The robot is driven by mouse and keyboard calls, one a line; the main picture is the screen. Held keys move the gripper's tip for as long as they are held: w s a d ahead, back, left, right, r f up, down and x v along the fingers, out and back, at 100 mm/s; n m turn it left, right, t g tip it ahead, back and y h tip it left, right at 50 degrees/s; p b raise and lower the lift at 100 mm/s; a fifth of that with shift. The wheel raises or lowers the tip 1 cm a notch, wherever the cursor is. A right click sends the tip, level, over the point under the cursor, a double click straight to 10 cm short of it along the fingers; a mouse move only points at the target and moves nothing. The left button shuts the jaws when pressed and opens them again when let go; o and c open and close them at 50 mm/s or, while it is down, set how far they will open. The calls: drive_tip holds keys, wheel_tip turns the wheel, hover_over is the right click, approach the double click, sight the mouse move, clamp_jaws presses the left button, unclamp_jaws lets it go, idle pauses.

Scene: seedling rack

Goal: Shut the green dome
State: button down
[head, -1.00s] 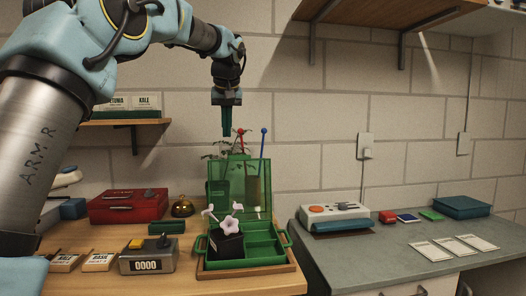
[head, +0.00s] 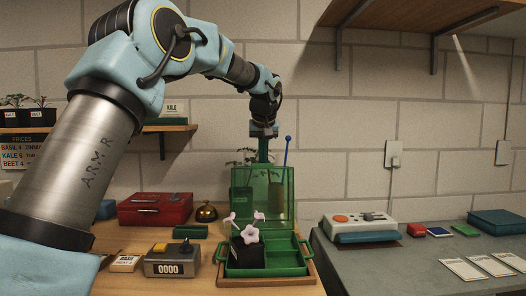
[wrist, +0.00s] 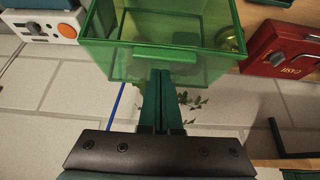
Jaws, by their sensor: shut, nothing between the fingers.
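The green dome (head: 276,186) is a see-through lid standing open and upright at the back of a green tray (head: 305,262). A black pot (head: 246,254) with pale pink flowers stands in the tray's left part; the compartments to its right look empty. My gripper (head: 263,158) is shut and empty, pointing down at the dome's upper edge, at or just behind it. In the wrist view my gripper's fingers (wrist: 163,85) are together against or very near the rim of the dome (wrist: 150,55); I cannot tell whether they touch.
A red cash box (head: 155,208), a brass bell (head: 206,213) and a counter box (head: 172,262) stand left of the tray. A device with an orange button (head: 358,225) sits on the right counter. A blue-tipped rod (head: 287,150) rises behind the dome.

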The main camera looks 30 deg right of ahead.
drive_tip(key=shift+s+a, duration=0.35)
drive_tip(key=shift+s, duration=0.15)
